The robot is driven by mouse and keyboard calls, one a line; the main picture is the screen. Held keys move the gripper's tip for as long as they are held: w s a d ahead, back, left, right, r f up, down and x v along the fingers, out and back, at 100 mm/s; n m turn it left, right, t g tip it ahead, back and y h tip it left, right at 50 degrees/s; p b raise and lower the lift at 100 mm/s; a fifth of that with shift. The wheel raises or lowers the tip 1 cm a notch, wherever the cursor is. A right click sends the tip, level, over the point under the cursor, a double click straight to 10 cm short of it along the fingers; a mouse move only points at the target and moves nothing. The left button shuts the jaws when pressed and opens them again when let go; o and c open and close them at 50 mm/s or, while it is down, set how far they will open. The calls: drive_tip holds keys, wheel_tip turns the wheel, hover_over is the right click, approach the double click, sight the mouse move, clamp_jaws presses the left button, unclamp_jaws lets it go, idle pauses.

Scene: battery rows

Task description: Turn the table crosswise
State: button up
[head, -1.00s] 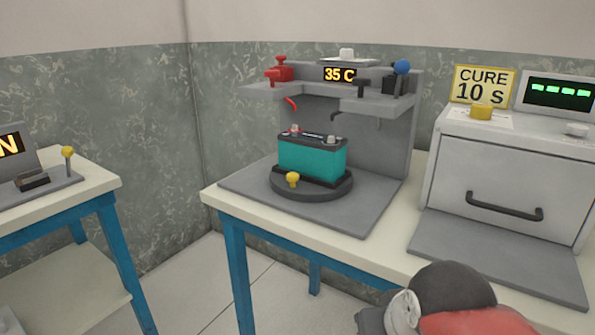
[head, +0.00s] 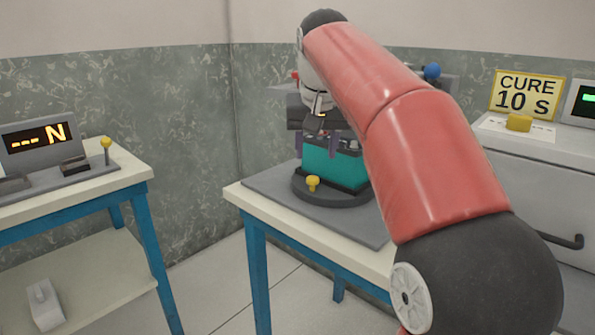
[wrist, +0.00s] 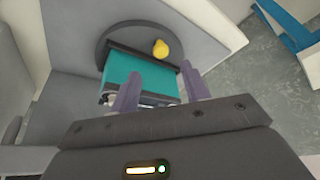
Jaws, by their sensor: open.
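The round dark turntable (head: 325,195) sits on a grey base plate on the bench, with a yellow knob (head: 313,183) at its front edge. A teal battery (head: 333,168) with a black top stands on it. In the wrist view the turntable (wrist: 107,45) shows as a dark disc, with the yellow knob (wrist: 160,48) beyond the teal battery (wrist: 145,72). My gripper (head: 318,148) is open, its two purple fingers pointing down over the battery's top. In the wrist view my gripper (wrist: 163,85) reaches toward the battery; whether it touches is unclear.
My red arm hides much of the station's back and the right of the bench. A blue knob (head: 432,71) shows behind it. The oven (head: 530,190) with the cure sign (head: 527,95) stands right. A side table (head: 130,180) stands left, with clear floor between.

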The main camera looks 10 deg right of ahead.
sight(313, 178)
drive_tip(key=b+x, duration=0.1)
drive_tip(key=x, duration=0.6)
drive_tip(key=shift+w+f, duration=0.25)
drive_tip(key=shift+w, duration=0.05)
clamp_jaws()
